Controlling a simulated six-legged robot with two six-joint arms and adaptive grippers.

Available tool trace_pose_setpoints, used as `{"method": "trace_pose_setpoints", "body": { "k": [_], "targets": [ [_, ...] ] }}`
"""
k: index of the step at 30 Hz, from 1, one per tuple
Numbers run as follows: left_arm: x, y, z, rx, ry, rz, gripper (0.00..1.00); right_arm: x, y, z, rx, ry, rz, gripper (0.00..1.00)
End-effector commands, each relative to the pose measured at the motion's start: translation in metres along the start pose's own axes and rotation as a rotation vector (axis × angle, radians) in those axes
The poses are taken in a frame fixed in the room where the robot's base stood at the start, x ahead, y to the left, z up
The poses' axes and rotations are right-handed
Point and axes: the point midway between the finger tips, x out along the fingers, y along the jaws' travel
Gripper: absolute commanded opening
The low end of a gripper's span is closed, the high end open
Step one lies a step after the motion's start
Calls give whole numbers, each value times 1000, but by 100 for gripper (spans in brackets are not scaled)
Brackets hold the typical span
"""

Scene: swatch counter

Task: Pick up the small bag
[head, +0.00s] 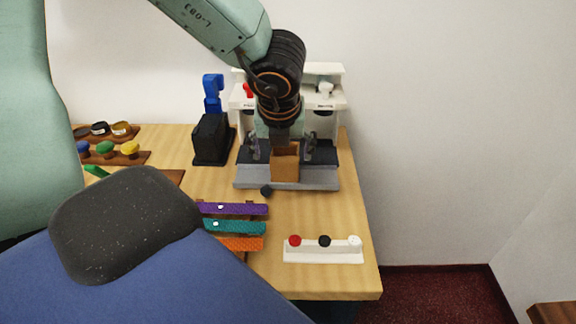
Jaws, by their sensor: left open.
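A small brown bag (285,165), box-like in shape, stands upright on a grey tray with a dark top (325,178) at the back of the wooden counter. My left gripper (281,152) comes down from above with its fingers open, one on each side of the bag. I cannot tell whether the fingers touch it. The gripper's wrist hides the area just above the bag. My right gripper is not in view.
A white rack (340,95) stands behind the tray. A black block (212,138) is to its left. Purple, teal and orange strips (234,227) lie in front. A white holder with knobs (322,252) sits at the front right.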

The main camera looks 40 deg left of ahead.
Motion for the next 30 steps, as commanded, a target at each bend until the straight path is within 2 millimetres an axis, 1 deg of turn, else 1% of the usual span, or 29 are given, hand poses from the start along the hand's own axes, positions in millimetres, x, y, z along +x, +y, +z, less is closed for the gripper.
{"method": "trace_pose_setpoints", "body": {
  "k": [1, 6, 9, 12, 19, 20, 30],
  "targets": [
    [8, -1, 0, 0, 0, 1, 83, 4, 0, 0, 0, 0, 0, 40],
    [33, -5, 4, 1, 1, 3, 83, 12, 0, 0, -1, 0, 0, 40],
    [45, -6, 4, 2, 0, 0, 83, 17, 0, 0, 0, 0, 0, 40],
    [51, -7, 6, 2, 0, 0, 83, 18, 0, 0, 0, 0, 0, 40],
    [51, -8, 8, 3, -1, -1, 83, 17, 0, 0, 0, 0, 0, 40],
    [51, -8, 8, 3, -1, -1, 81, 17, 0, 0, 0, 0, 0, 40],
    [51, -8, 8, 4, -1, -1, 52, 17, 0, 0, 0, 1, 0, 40]
  ]
}}
